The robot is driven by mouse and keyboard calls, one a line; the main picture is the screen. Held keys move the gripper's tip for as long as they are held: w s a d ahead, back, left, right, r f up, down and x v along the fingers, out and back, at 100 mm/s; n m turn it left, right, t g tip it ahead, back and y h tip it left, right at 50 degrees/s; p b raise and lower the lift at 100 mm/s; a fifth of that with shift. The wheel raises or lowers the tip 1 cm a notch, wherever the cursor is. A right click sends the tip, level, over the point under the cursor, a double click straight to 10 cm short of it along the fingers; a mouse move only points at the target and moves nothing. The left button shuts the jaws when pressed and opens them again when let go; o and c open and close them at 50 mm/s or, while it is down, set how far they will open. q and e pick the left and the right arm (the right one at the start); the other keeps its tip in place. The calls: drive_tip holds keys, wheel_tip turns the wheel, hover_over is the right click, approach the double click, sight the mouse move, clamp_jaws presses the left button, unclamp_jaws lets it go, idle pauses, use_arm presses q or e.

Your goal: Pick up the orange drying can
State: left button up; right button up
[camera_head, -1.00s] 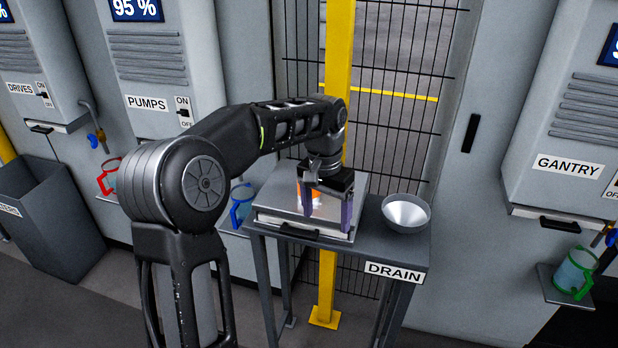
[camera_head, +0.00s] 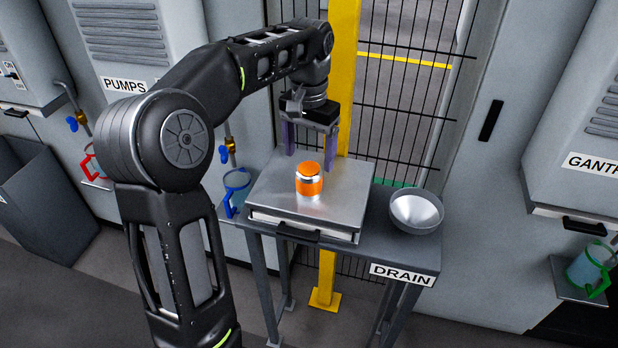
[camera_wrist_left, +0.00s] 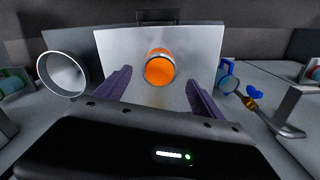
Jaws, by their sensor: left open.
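The orange drying can (camera_head: 309,181), with a silver band near its top, stands upright on a flat silver box (camera_head: 345,190) on the drain table. My left gripper (camera_head: 309,150) is open and empty, above and behind the can in the head view, its purple fingers pointing down. In the left wrist view the can (camera_wrist_left: 159,68) shows beyond and between the two open fingers (camera_wrist_left: 152,98), apart from both. My right gripper is in neither view.
A metal bowl (camera_head: 416,210) stands right of the box on the table marked DRAIN (camera_head: 432,238). A blue-handled jug (camera_head: 237,188) stands at the left. A yellow post (camera_head: 342,90) and black mesh fence (camera_head: 405,110) rise behind.

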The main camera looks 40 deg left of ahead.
sight(310, 179)
use_arm(q)
drive_tip(key=shift+f+b, duration=0.3)
drive_tip(key=shift+f, duration=1.05)
drive_tip(key=shift+d+f+p, duration=0.1)
drive_tip(key=shift+f+p, duration=0.4)
drive_tip(key=shift+f, duration=2.1)
drive_tip(key=shift+s, duration=0.1)
drive_tip(key=c, duration=1.7)
